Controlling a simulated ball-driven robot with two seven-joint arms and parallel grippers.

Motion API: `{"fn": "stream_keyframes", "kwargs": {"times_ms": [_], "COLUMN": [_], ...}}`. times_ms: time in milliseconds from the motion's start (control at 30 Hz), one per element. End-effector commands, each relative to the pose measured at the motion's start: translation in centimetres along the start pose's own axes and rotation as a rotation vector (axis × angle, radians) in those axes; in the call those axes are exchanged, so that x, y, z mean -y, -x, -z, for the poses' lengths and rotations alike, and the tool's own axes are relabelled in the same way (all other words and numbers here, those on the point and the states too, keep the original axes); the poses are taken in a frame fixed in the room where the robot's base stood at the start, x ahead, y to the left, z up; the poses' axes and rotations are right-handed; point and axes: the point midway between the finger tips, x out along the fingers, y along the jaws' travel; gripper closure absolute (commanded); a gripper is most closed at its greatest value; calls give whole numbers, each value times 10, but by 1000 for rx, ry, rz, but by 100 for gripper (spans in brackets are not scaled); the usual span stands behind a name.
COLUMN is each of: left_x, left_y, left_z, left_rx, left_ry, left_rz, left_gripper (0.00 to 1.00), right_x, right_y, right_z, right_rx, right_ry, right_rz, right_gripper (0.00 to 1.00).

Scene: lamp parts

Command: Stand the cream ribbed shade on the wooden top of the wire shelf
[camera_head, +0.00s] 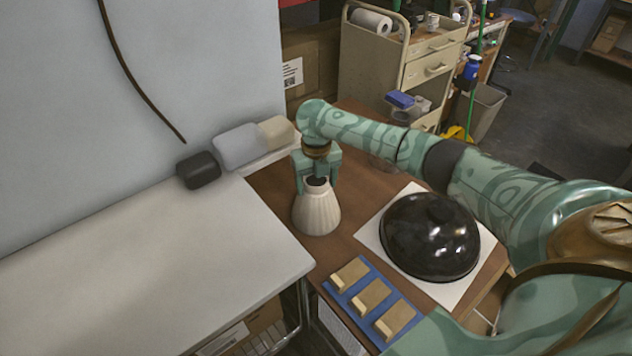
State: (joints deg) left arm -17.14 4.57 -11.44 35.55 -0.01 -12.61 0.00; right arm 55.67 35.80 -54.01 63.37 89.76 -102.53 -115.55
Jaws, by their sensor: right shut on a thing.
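The cream ribbed shade (317,210) is upright, narrow end up, over the left part of the brown wooden top (349,248). My right gripper (317,181) comes from above and is shut on the shade's narrow upper end. The shade's lower rim looks at or very near the wood; I cannot tell if it touches. Part of the wire shelf's frame shows below the top's front edge. My left gripper is not in view.
A glossy black dome (431,237) sits on a white sheet (482,279) right of the shade. A blue mat (357,294) with 3 tan blocks lies in front. A white table (150,265) adjoins at left; grey, cream and black rounded items line the back. Bare wood surrounds the shade.

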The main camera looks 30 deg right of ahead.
Motion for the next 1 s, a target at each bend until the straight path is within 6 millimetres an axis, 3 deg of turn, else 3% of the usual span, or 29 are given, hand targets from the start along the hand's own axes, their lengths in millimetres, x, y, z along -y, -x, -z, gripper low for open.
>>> {"fn": "stream_keyframes", "kwargs": {"times_ms": [33,67,133,467,567,800,1000], "left_x": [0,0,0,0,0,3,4], "left_y": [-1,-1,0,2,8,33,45], "left_z": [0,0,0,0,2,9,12], "left_rx": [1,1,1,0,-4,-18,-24], "left_ry": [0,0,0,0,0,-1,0], "left_rz": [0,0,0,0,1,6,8], "left_gripper": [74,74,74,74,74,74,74], "right_x": [0,0,0,0,0,0,0], "right_y": [-2,-2,-2,4,19,78,112], "right_z": [0,0,0,0,0,-1,-1], "right_rx": [0,-1,-1,1,3,5,3], "right_ry": [0,0,0,0,0,0,0], "right_rz": [-1,0,0,0,-2,-3,-2], "right_gripper": [76,24,8,8,8,8,8]}}
